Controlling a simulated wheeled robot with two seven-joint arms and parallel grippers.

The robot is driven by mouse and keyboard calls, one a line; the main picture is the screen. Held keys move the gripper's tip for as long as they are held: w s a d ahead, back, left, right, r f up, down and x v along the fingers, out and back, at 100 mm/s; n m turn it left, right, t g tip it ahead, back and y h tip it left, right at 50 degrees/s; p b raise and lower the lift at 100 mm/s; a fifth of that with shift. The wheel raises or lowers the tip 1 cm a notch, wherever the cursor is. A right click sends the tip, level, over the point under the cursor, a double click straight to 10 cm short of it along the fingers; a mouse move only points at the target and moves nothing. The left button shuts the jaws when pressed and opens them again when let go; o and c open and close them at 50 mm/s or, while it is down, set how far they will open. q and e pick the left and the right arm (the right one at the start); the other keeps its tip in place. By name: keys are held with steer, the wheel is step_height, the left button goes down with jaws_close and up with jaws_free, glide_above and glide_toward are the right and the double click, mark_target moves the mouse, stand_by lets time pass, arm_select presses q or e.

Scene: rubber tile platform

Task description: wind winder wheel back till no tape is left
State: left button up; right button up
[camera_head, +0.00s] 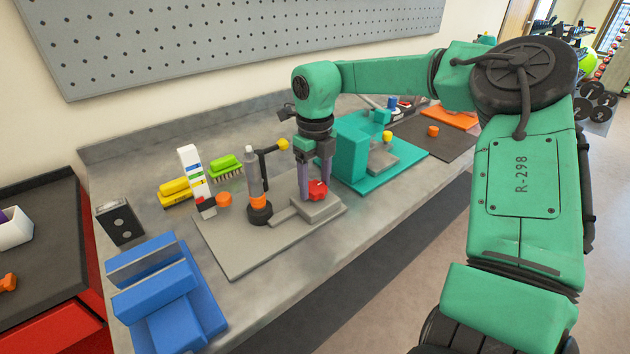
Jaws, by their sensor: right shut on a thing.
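My right gripper (314,186) points down over a grey plate (243,248) on the bench, with its two fingers around a red wheel-like knob (318,191). It is shut on this red knob, which sits on a grey stepped block (319,212). The fingers hide part of the knob. I take the knob for the winder wheel, but its shape is too small to be sure. No strip of tape can be made out. My left gripper is not in view.
A grey post with a black arm and yellow knob (283,144) stands left of the gripper. A teal fixture (350,150) stands close on the right. A blue block fixture (155,285) is at front left.

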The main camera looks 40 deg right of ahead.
mark_target(315, 187)
steer(key=shift+w+r+n, duration=0.15)
steer(key=shift+r+n, duration=0.05)
steer(key=shift+n, duration=1.4)
steer(key=o, duration=1.2)
steer(key=shift+o, duration=0.9)
steer(key=shift+f, duration=0.1)
step_height(315, 187, up, 15)
steer(key=shift+f+p, duration=0.2)
steer(key=shift+p, duration=0.25)
